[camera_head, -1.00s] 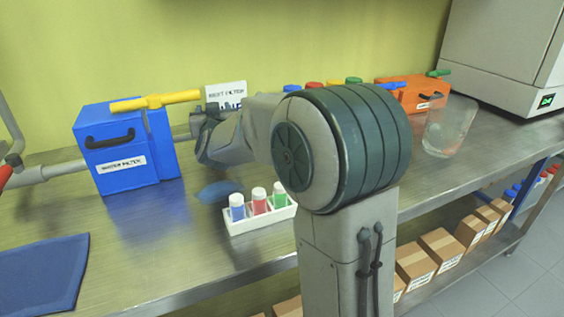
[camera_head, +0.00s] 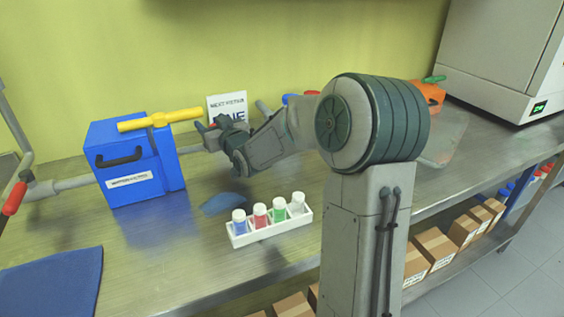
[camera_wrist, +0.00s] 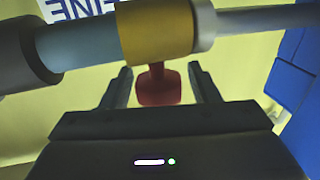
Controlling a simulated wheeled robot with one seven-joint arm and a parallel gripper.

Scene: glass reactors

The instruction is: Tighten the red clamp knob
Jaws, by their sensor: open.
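The red clamp knob (camera_wrist: 158,85) shows in the wrist view, hanging under a yellow clamp collar (camera_wrist: 156,30) on a pale blue pipe (camera_wrist: 85,42). My gripper (camera_wrist: 160,70) is open, with one finger on each side of the knob. I see gaps between knob and fingers, and cannot tell the depth exactly. In the head view my gripper (camera_head: 207,133) is at the pipe, right of the blue water filter box (camera_head: 130,165).
A white rack (camera_head: 270,230) with several capped vials stands on the steel bench in front of my arm. A blue cloth (camera_head: 50,280) lies at front left. A yellow handle (camera_head: 160,120) tops the filter box. A clear beaker (camera_head: 445,140) stands at right, partly behind my arm.

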